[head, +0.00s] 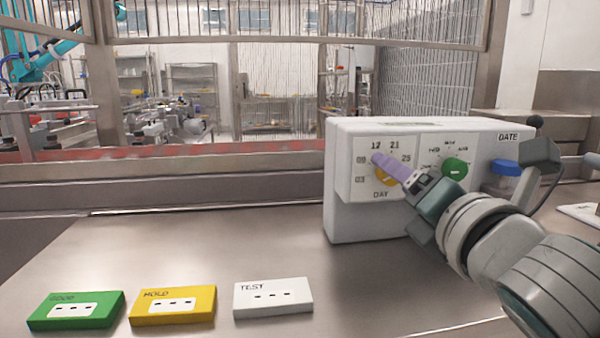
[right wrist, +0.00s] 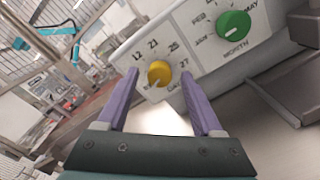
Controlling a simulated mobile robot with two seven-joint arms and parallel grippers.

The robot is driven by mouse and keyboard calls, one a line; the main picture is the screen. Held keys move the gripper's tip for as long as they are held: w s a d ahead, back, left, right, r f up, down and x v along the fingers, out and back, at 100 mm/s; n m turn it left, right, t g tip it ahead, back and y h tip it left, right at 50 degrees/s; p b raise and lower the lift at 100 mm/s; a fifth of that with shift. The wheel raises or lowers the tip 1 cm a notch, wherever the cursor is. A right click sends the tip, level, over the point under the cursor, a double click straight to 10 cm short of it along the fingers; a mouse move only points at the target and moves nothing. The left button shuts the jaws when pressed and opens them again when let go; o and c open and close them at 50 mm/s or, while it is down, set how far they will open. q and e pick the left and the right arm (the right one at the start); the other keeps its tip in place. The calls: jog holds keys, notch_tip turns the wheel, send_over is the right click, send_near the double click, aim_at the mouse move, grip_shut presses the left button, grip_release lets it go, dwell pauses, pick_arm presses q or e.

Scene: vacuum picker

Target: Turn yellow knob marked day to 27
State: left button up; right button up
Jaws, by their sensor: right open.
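The yellow knob (head: 383,181) marked DAY is on the left panel of a white box (head: 358,217), partly covered by my right gripper in the head view. In the right wrist view the yellow knob (right wrist: 159,73) shows between the finger tips, with 12, 21, 25 and 27 around it. A dark mark on the knob points toward the lower left there; its exact number is unclear. My right gripper (head: 377,158) is open, its purple fingers on either side of the knob. I cannot tell whether they touch it. My left gripper is not in view.
A green MONTH knob (head: 455,169) sits to the right on the same box, and a blue knob (head: 505,168) beyond it. Green (head: 75,310), yellow (head: 173,305) and white TEST (head: 273,298) blocks lie at the table front. The table's middle is clear.

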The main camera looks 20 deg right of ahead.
jog(key=shift+w, duration=0.3)
grip_shut()
dwell(0.4)
